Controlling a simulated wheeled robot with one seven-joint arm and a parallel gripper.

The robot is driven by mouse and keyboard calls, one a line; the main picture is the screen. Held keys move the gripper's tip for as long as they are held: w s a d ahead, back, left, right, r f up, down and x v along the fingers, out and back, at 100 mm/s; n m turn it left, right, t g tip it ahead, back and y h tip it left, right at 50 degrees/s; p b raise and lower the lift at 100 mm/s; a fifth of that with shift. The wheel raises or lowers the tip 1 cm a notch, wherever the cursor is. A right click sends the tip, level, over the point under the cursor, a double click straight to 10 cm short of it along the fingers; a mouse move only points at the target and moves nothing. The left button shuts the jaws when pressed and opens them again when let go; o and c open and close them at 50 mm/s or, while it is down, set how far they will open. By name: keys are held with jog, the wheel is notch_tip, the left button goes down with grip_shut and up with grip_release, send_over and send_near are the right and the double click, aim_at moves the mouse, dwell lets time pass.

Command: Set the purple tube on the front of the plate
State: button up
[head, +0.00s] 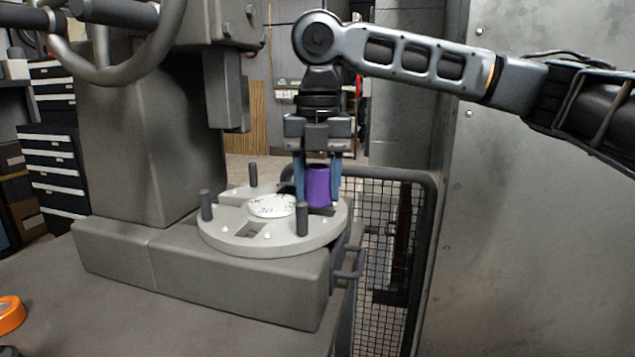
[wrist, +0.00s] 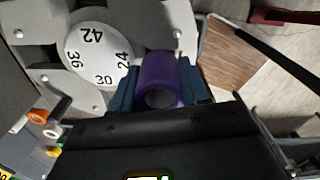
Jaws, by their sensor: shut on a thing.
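The purple tube (head: 319,186) is held upright between the blue fingers of my gripper (head: 318,188), at the right side of the round grey plate (head: 265,246). In the wrist view the tube (wrist: 160,75) sits between the two fingers of my gripper (wrist: 160,88), beside the numbered white disc (wrist: 98,55). I cannot tell whether its lower end touches the plate or hangs just above it. The front part of the plate is bare apart from small pale studs and a slot.
Dark upright pegs stand on the plate, one at front right (head: 302,219), one at left (head: 206,205) and one at the back (head: 253,175). A grey machine column (head: 150,140) rises at left. A mesh guard (head: 385,230) stands at right. An orange ring (head: 10,315) lies at front left.

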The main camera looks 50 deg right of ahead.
jog(key=shift+f, duration=0.85)
dwell(0.4)
jog(key=o, duration=1.2)
jog(key=shift+r, duration=0.25)
notch_tip(320, 180, up, 7)
jog(key=shift+s+d+r, duration=0.1)
jog(key=shift+s+r, duration=0.05)
